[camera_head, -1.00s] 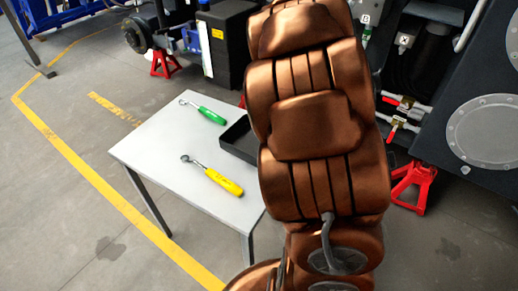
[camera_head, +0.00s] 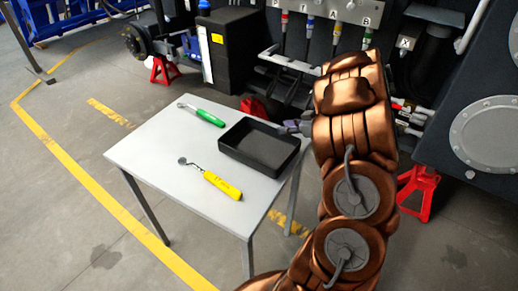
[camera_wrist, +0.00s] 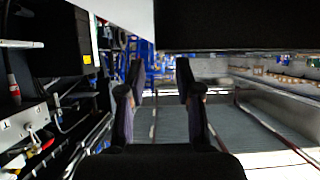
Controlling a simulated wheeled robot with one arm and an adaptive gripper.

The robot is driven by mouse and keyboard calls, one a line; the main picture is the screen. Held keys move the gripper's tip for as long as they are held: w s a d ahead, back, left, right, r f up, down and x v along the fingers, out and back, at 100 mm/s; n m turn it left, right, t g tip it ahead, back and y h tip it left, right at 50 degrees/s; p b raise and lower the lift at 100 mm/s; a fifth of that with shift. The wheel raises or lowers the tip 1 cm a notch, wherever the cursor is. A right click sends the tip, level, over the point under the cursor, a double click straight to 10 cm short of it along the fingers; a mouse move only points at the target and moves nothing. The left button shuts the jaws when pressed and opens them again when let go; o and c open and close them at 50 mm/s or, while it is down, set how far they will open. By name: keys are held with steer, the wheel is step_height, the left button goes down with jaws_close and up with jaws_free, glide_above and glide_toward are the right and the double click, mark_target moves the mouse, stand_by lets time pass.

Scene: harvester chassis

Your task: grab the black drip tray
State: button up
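The black drip tray (camera_head: 260,146) is a shallow open rectangular box lying flat on the right part of a white table. It looks empty. My gripper (camera_head: 295,127) is just beyond the tray's far right corner, partly hidden behind my copper-coloured arm. In the wrist view my gripper (camera_wrist: 160,68) has its two dark fingers spread with a gap and nothing between them. A large dark shape at the top of that view appears to be the tray (camera_wrist: 235,25), ahead of the fingertips. I cannot tell whether a finger touches it.
The white table (camera_head: 150,155) also holds a green-handled tool (camera_head: 205,115) and a yellow-handled tool (camera_head: 215,182). Behind stand a black cabinet (camera_head: 228,55) and the chassis with hoses. A red jack stand (camera_head: 417,190) is at the right. Floor left of the table is clear.

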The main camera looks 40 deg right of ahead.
mark_target(273, 128)
steer(key=shift+x, duration=3.3)
steer(key=shift+a, duration=0.1)
steer(key=shift+s, duration=0.1)
jaws_close()
